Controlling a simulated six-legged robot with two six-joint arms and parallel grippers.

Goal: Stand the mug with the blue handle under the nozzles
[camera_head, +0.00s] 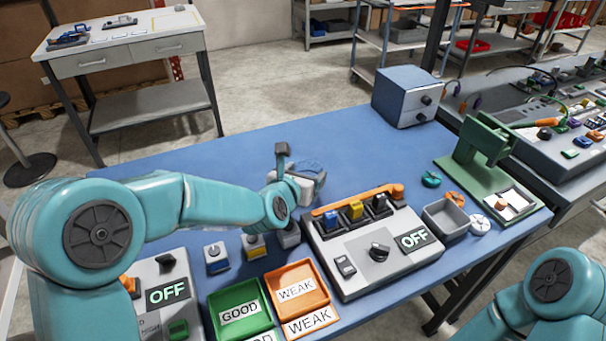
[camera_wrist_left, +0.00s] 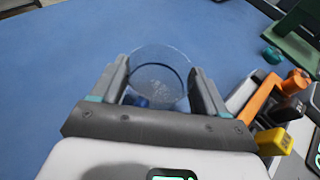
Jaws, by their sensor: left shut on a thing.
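A clear, round, see-through mug (camera_wrist_left: 160,72) sits between the fingers of my left gripper (camera_wrist_left: 158,92) in the left wrist view, with a small blue part (camera_wrist_left: 138,101) low on its near side that looks like the handle. In the head view the mug (camera_head: 309,165) is a faint clear shape beyond my left gripper (camera_head: 300,173), over the middle of the blue table. My left gripper is shut on it. I cannot tell whether its base touches the table. No nozzles can be made out for certain. My right gripper is out of view; only part of my right arm shows.
A control box marked OFF (camera_head: 366,256) stands at the front, near the green (camera_head: 226,296) and orange (camera_head: 314,272) trays. A blue-grey box with dark knobs (camera_head: 393,97) stands at the back right, a green stand (camera_head: 465,181) at the right. The table's back (camera_head: 230,145) is clear.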

